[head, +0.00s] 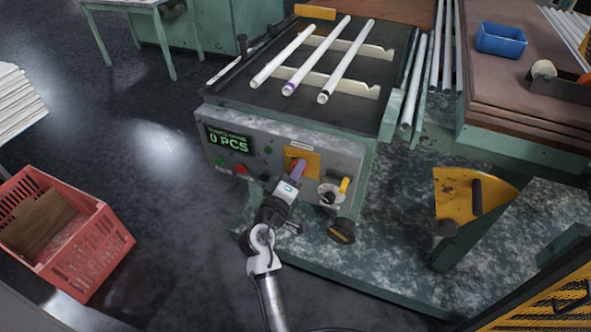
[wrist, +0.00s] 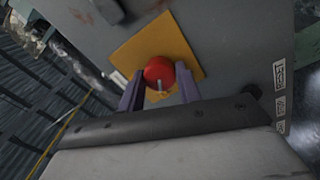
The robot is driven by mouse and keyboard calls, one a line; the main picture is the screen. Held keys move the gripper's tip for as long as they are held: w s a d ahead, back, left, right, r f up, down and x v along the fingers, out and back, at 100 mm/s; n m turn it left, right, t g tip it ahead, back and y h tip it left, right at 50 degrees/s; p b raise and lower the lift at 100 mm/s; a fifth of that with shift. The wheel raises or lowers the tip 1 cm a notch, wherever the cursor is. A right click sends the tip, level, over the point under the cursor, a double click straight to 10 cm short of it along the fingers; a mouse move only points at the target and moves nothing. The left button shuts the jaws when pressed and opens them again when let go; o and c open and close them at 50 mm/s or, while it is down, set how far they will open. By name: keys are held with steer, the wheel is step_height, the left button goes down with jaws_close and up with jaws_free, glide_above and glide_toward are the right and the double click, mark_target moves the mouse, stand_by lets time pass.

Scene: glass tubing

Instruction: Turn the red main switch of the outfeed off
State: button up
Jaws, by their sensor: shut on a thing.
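The red main switch (wrist: 159,71) sits on a yellow square plate (wrist: 183,40) on the grey front panel of the outfeed. In the wrist view the two purple fingers of my gripper (wrist: 159,90) stand at its left and right sides, shut on it. A small pale mark shows at the switch's lower edge. In the head view my gripper (head: 297,169) reaches the yellow plate (head: 312,157) and hides the switch.
The panel also carries a green "0 PCS" display (head: 229,139), a green button (head: 219,161), a red button (head: 240,169) and a cup with a yellow-handled item (head: 333,191). White tubes (head: 346,62) lie on top. A red crate (head: 80,250) stands left.

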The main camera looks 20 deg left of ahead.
steer(key=n+p, duration=0.2)
steer(key=n, duration=0.3)
steer(key=shift+n+p, duration=0.4)
stand_by(0.3)
steer(key=o, duration=1)
steer(key=shift+s, duration=0.1)
